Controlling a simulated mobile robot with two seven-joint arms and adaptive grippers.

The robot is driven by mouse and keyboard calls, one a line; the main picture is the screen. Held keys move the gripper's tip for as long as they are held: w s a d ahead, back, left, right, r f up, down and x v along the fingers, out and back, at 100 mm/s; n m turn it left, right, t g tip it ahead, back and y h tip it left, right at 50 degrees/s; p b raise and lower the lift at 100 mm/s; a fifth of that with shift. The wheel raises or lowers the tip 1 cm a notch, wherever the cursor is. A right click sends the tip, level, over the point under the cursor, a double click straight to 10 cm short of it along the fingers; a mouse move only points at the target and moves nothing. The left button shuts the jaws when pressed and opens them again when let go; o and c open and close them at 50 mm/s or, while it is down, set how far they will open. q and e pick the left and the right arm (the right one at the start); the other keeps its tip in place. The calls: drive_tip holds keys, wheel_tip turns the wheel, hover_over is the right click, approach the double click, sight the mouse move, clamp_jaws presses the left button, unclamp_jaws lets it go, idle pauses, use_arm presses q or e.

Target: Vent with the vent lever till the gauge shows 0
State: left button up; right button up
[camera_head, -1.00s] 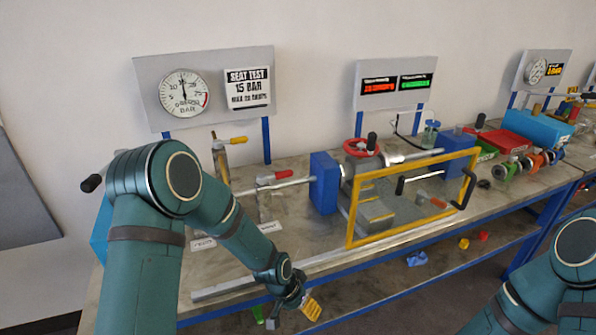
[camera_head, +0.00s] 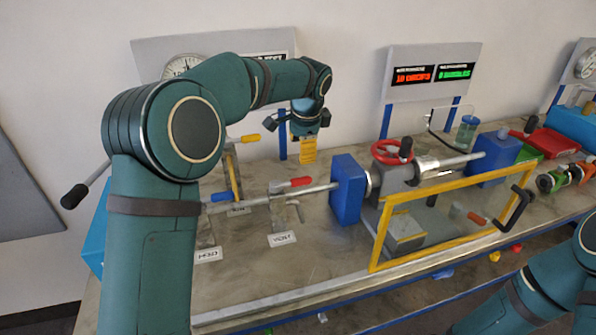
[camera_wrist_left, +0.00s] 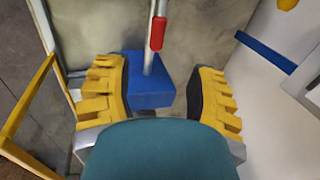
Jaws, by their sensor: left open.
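The vent lever has a red handle (camera_head: 290,184) over a small white label (camera_head: 283,239) that seems to read VENT. It sits on the pipe left of a blue block (camera_head: 347,190). The red handle also shows in the left wrist view (camera_wrist_left: 157,33), lying beyond the fingers. The round gauge (camera_head: 183,64) is mostly hidden behind my left arm, and its needle cannot be read. My left gripper (camera_head: 307,140) is open and empty, raised above and behind the lever, apart from it. Its yellow fingers (camera_wrist_left: 158,102) appear on either side of the blue block from above.
A yellow-framed guard (camera_head: 445,211) stands right of the blue block, with a red handwheel (camera_head: 396,152) behind it. Yellow-tipped (camera_head: 250,138) and blue-tipped (camera_head: 220,196) levers stand left of the red one. The bench front (camera_head: 300,270) is clear.

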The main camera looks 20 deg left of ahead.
sight(297, 180)
use_arm(q)
drive_tip(key=b+x, duration=0.1)
drive_tip(key=x, duration=1.2)
drive_tip(key=shift+s+f+b, duration=0.1)
drive_tip(key=shift+f+b, duration=0.2)
drive_tip(key=shift+b, duration=0.05)
use_arm(e)
drive_tip(key=shift+s+f, duration=0.45)
drive_tip(key=shift+f, duration=0.35)
use_arm(q)
clamp_jaws()
